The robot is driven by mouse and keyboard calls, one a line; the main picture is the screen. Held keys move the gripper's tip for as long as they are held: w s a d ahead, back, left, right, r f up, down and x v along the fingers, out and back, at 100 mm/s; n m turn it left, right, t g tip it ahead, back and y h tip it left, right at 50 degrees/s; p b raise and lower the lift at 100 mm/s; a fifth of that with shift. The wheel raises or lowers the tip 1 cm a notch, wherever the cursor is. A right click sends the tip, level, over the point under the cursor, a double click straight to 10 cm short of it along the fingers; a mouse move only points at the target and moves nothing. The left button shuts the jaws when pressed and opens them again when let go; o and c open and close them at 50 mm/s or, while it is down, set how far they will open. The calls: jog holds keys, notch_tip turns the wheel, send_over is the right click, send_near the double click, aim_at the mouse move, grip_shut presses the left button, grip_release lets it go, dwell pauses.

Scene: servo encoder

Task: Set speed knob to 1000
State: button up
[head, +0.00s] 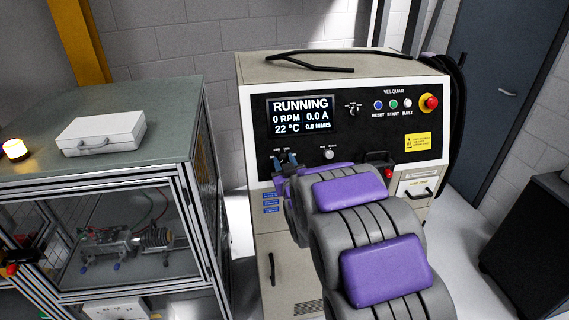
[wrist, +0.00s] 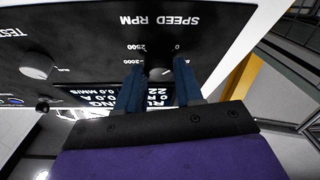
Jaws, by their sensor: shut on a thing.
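The speed knob (wrist: 158,73) is dark, under the upside-down label SPEED RPM in the wrist view. Part of its scale shows, with 0, 2000 and 2500; the rest is hidden by my fingers. My gripper (wrist: 161,76) is shut on the knob, one blue finger on each side. The knob's pointer setting is not clear. In the head view my gripper (head: 284,160) is at the lower left of the black panel, and its fingers hide the knob. The display (head: 302,116) reads RUNNING, 0 RPM, 0.0 A, 22 °C, 0.0 MM/S.
Another knob (head: 329,154) is to the right of my gripper. A small selector (head: 353,108), a blue RESET, a green START, a white button and a red emergency stop (head: 429,103) are higher up. A glass-sided bench (head: 150,180) with a white case (head: 101,133) stands left.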

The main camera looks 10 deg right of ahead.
jog(key=c, duration=0.4)
